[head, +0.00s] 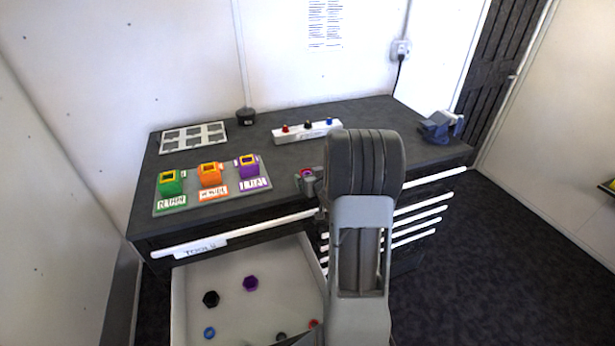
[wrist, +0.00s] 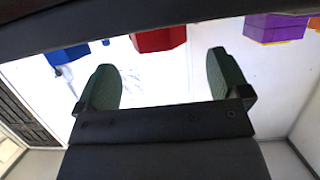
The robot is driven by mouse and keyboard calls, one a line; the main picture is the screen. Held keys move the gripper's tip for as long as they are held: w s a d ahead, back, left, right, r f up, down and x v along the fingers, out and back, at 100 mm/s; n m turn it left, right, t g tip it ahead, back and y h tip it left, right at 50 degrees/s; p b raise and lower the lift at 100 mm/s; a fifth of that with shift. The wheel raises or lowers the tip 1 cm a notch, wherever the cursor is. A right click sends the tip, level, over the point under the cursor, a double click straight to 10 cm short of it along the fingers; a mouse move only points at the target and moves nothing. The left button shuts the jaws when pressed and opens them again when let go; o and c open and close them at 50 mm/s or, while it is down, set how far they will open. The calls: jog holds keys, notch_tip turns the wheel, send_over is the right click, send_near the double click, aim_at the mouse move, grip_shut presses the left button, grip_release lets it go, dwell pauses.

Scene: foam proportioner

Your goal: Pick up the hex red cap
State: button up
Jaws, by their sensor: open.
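A faceted red piece, which looks like the hex red cap (wrist: 158,38), shows in the wrist view. It lies ahead of my open gripper (wrist: 160,65), between the lines of its two dark green fingers, and neither finger touches it. In the head view my own arm hides the gripper. There, a small red and purplish top (head: 307,172) shows on a grey holder (head: 309,184) at the table's front edge, just left of my arm. I cannot tell for sure that it is the same piece. Another small red cap (head: 285,128) is on the white rack (head: 307,135).
Green (head: 170,183), orange (head: 210,174) and purple (head: 248,166) boxes stand on a board at the table's left. A blue-grey vise-like thing (head: 437,127) is at the right. The open drawer (head: 240,318) below holds several loose pieces, including a purple hex (head: 250,283).

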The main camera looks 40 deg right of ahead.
aim_at(306, 171)
jog(key=shift+p+x, duration=0.4)
jog(key=shift+x, duration=1.75)
jog(key=shift+f, duration=0.15)
jog(key=shift+s, duration=0.1)
jog(key=shift+c, duration=0.2)
jog(key=c, duration=1)
jog(key=shift+o, duration=0.2)
